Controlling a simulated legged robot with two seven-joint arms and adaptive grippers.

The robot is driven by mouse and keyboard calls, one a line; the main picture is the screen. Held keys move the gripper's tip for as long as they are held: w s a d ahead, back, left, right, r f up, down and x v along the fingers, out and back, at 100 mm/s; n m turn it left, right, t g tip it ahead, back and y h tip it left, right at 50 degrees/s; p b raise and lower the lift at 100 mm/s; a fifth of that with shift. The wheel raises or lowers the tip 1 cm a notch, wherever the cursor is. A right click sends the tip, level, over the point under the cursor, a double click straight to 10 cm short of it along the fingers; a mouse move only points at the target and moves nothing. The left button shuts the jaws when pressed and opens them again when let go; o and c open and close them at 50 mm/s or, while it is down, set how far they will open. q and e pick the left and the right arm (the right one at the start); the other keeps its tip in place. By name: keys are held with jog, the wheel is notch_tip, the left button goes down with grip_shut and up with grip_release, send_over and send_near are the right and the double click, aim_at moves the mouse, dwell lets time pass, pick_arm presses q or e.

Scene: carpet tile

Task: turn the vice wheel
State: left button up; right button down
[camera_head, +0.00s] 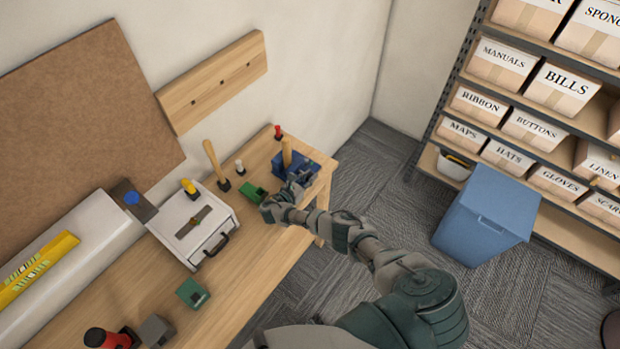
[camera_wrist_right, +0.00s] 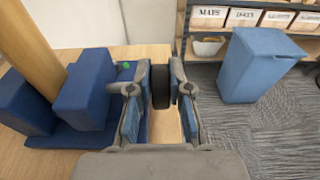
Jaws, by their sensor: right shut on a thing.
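The blue vice (camera_head: 286,164) stands at the far right end of the wooden workbench, with a wooden piece (camera_head: 287,151) upright between its jaws. In the right wrist view the vice (camera_wrist_right: 85,90) is on the left, and the dark vice wheel (camera_wrist_right: 161,88) sits between my fingers. My right gripper (camera_head: 299,181) is at the vice's near side; in the right wrist view, the gripper (camera_wrist_right: 160,88) is shut on the wheel, with a finger on each side. The wheel is hard to make out in the head view. My left gripper is not in view.
A white case (camera_head: 193,224), a green block (camera_head: 252,193), a mallet (camera_head: 214,163) and a red-handled tool (camera_head: 278,131) are on the workbench (camera_head: 235,268). A blue bin (camera_head: 486,214) stands on the carpet before shelves of labelled boxes (camera_head: 566,89).

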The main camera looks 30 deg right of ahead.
aim_at(309, 175)
jog(key=shift+s+a+f, duration=0.15)
jog(key=shift+a+f, duration=0.05)
jog(key=shift+f, duration=0.1)
jog(key=c, duration=1.1)
grip_release()
jog(key=shift+r, duration=0.1)
jog(key=shift+r, duration=0.15)
jog(key=r, duration=0.9)
jog(key=shift+w+r, duration=0.2)
jog(key=shift+r, duration=0.1)
